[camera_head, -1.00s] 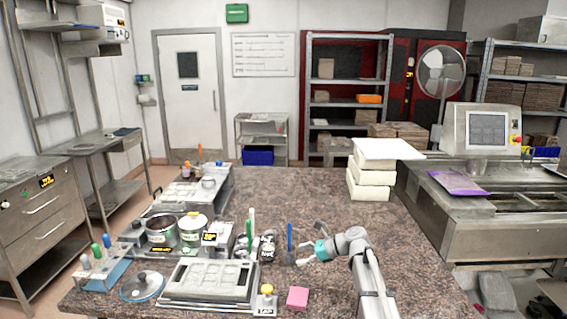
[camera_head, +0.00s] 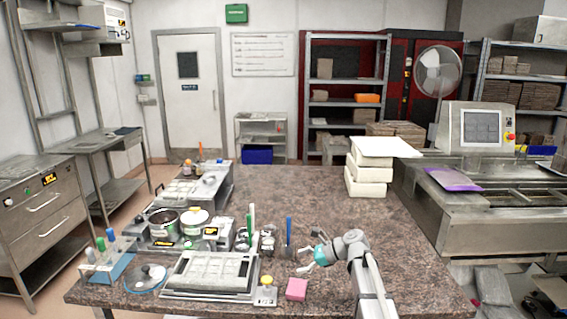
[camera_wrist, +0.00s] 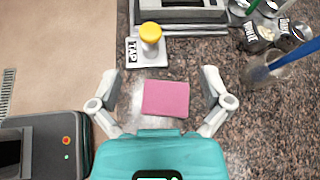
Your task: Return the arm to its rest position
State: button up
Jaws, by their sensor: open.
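My gripper (camera_head: 302,258) is open and empty above the dark speckled bench top (camera_head: 280,202), with its teal body at the end of my raised arm. In the wrist view my gripper (camera_wrist: 160,80) shows its two pale fingers spread wide. A pink block (camera_wrist: 165,99) appears between the fingers there, but it lies on the bench below them, apart from the gripper. In the head view the pink block (camera_head: 297,289) sits near the front edge of the bench.
A yellow-topped TAP button (camera_head: 266,290) and a grey mould tray (camera_head: 210,273) are left of the block. A blue-handled tool (camera_head: 289,236) stands upright behind my gripper. White slabs (camera_head: 370,172) are stacked at the back right. The bench's right side is mostly clear.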

jog(key=s+f+n+h, duration=0.1)
jog(key=s+f, duration=0.1)
jog(key=s+d+f+n+h, duration=0.1)
jog(key=s+f+n, duration=0.1)
jog(key=s+f+n+g+h+b, duration=0.1)
jog(key=s+f+n, duration=0.1)
jog(key=shift+s+d, duration=0.25)
jog(key=shift+s, duration=0.15)
jog(key=s+d+f+n+h+b, duration=0.1)
jog(key=s+d+f+n+h, duration=0.3)
jog(key=s+d+n, duration=0.1)
jog(key=s+d+f+n+g+h+b, duration=0.1)
jog(key=s+d+f+n+h, duration=0.3)
jog(key=s+n, duration=0.4)
jog(key=shift+s+d+h+b, duration=0.4)
jog(key=shift+s+d+h, duration=0.25)
jog(key=shift+s, duration=0.55)
